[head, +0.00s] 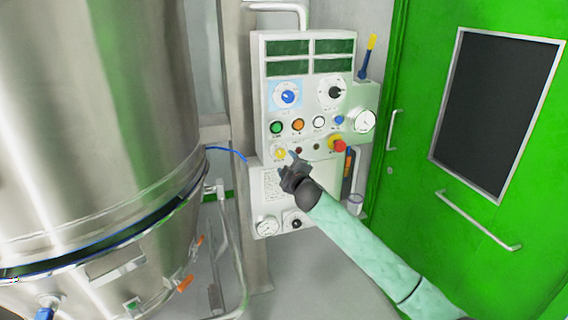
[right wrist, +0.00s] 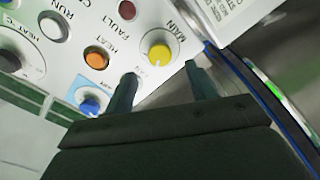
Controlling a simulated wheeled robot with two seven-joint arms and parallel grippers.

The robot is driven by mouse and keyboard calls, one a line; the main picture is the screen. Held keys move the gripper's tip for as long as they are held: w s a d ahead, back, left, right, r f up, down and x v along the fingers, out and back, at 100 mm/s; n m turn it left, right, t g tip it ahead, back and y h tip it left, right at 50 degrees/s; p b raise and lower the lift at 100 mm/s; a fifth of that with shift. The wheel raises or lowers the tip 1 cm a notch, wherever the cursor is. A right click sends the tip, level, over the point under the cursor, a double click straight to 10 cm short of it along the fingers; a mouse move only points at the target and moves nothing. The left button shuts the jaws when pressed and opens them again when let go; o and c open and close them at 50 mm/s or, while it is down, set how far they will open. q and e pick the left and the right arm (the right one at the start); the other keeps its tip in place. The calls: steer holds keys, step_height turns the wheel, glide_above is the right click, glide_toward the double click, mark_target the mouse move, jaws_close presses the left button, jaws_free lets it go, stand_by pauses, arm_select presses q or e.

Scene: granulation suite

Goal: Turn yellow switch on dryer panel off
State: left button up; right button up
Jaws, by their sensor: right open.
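The dryer panel (head: 306,110) is a white box on the post in the head view. The yellow switch (head: 279,153) is a round knob at its lower left. In the right wrist view the yellow switch (right wrist: 159,52) has a white pointer line and the label MAIN beside it. My right gripper (head: 288,162) is just in front of the panel, close to the yellow switch and to its lower right. In the right wrist view my right gripper (right wrist: 162,85) is open and empty. Its two fingers point towards the yellow switch and show no contact with it. My left gripper is not in view.
An orange button (right wrist: 96,57), a blue knob (right wrist: 90,103) and a dark red lamp (right wrist: 127,10) are close to the yellow switch. A red emergency button (head: 339,146) is to the right. The steel vessel (head: 95,120) fills the left; a green door (head: 480,130) is at right.

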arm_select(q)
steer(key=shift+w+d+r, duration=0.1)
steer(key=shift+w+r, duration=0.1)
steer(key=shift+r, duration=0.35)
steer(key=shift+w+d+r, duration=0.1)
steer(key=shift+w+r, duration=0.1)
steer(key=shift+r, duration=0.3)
arm_select(e)
steer(key=shift+v, duration=0.9)
steer(key=shift+f, duration=0.1)
